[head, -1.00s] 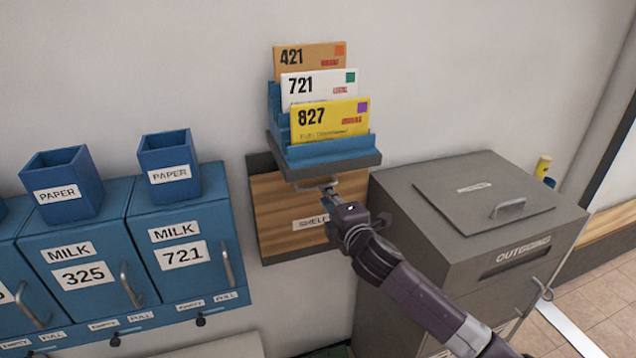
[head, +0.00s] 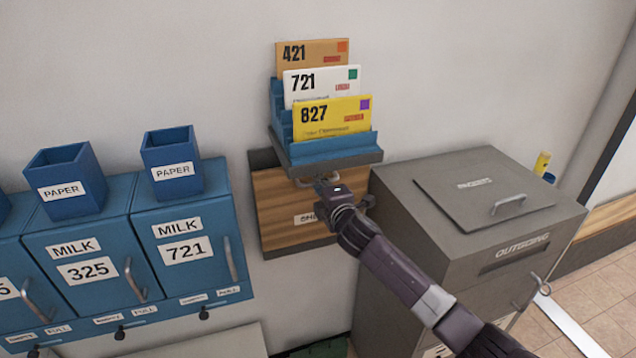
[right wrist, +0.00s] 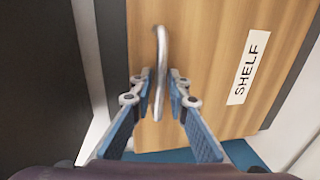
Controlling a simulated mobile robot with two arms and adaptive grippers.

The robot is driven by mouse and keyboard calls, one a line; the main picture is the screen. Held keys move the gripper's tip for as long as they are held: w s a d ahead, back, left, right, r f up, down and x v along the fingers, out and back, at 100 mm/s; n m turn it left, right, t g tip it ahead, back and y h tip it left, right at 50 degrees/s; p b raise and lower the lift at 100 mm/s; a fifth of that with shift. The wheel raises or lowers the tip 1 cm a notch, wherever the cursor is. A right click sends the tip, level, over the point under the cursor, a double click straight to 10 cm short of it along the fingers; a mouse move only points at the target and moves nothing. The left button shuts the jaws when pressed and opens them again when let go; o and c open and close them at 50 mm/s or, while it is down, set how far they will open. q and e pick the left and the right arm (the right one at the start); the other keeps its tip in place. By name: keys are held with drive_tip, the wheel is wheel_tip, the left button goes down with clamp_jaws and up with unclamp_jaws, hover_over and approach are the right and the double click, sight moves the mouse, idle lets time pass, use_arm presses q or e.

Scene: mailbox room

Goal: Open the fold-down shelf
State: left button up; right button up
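The fold-down shelf (head: 282,212) is a wooden panel with a dark frame, standing upright against the wall under the letter rack. Its SHELF label is partly hidden by my right arm in the head view but shows in full in the right wrist view (right wrist: 249,67). A metal bar handle (right wrist: 161,45) is near the panel's top edge. My right gripper (head: 319,185) is at this handle. In the right wrist view its blue fingers (right wrist: 160,78) are open, one on each side of the bar, with gaps showing. My left gripper is not in view.
A blue rack (head: 333,150) with several envelopes sits on a grey ledge directly above the panel. A grey OUTGOING box (head: 455,225) stands close on the right. Blue MILK boxes (head: 198,232) with PAPER bins are on the left.

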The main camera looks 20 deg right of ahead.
clamp_jaws()
drive_tip(key=shift+f, duration=0.1)
